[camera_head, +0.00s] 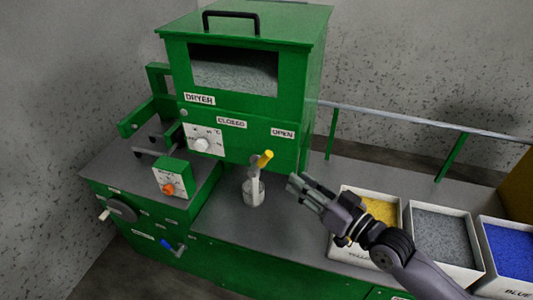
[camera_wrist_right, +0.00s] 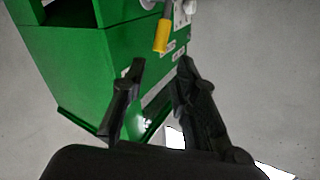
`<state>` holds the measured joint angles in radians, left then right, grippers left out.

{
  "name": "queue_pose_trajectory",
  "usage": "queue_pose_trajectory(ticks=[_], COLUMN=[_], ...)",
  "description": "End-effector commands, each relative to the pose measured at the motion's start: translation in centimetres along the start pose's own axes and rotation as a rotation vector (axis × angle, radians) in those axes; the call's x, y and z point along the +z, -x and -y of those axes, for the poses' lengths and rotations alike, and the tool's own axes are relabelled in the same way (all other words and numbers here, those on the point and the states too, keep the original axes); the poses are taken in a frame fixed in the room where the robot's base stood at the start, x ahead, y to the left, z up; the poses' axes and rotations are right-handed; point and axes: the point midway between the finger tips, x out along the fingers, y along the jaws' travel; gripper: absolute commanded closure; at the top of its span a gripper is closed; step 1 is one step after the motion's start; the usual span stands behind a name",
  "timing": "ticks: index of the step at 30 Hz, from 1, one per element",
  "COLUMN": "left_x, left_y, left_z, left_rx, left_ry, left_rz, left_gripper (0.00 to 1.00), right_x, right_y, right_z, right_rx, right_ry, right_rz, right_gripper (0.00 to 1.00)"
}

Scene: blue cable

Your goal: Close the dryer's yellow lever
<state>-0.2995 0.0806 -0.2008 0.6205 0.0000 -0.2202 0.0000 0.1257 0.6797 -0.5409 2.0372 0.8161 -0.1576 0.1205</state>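The green dryer (camera_head: 292,95) stands at the back with a CLOSED label on its left and an OPEN label on its right. Its lever, with a yellow handle (camera_head: 263,160), sticks out below the labels and leans right, toward the OPEN side. My right gripper (camera_head: 296,185) is to the right of the lever and a little lower, apart from it. In the right wrist view, the yellow handle (camera_wrist_right: 162,36) lies just beyond the two parted fingertips (camera_wrist_right: 161,66), with nothing between them. My left gripper is not in view.
A pale cup-like part (camera_head: 254,191) is below the lever. Boxes of yellow (camera_head: 382,209), grey (camera_head: 440,234) and blue (camera_head: 512,250) granules stand at right. A control box with an orange knob (camera_head: 168,189) is at left. A rail (camera_head: 420,120) runs behind.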

Motion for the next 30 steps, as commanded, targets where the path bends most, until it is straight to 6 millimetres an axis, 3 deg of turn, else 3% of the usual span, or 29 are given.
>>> queue_pose_trajectory(ticks=[9,15,21,30], left_x=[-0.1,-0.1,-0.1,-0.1], left_y=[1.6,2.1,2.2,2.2], left_z=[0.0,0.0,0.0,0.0], left_rx=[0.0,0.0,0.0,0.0], left_ry=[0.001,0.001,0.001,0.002], left_rz=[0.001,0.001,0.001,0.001], left_gripper=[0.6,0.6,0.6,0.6], right_x=[-0.4,-0.1,-0.1,0.1], right_y=[-7.2,-10.7,-12.3,-12.6], right_z=[0.2,0.1,0.1,0.1], right_rx=[-0.003,-0.001,-0.001,-0.001], right_ry=[0.001,0.0,0.001,0.001], right_rz=[-0.002,0.001,0.001,0.002], right_gripper=[0.73,0.73,0.73,0.73])
